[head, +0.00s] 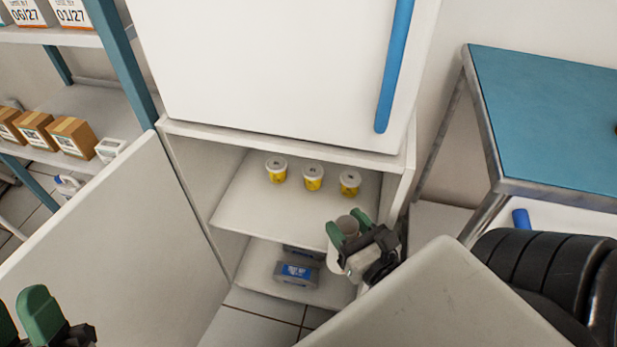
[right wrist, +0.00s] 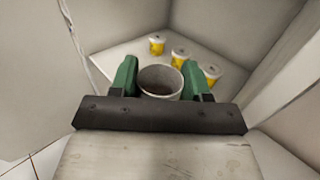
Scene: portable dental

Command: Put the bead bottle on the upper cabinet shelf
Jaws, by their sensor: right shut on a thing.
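The bead bottle (right wrist: 160,83) is a white, open-topped cylinder held between the green fingertips of my right gripper (right wrist: 159,80). In the head view my right gripper (head: 347,236) holds the bottle (head: 335,257) upright at the front right of the open cabinet, and the gripper hides part of it. The upper cabinet shelf (head: 245,205) is white and carries several small yellow and white jars (head: 313,178) towards its back. They also show in the right wrist view (right wrist: 180,57). My left gripper (head: 22,322) shows only partly at the lower left corner, with green fingertips apart.
The open cabinet door (head: 120,245) stands to the left. A lower shelf (head: 260,272) holds grey packs with blue labels (head: 296,273). A closed white door with a blue handle (head: 395,65) is above. A blue-topped table (head: 550,110) stands at the right. The upper shelf's front left is clear.

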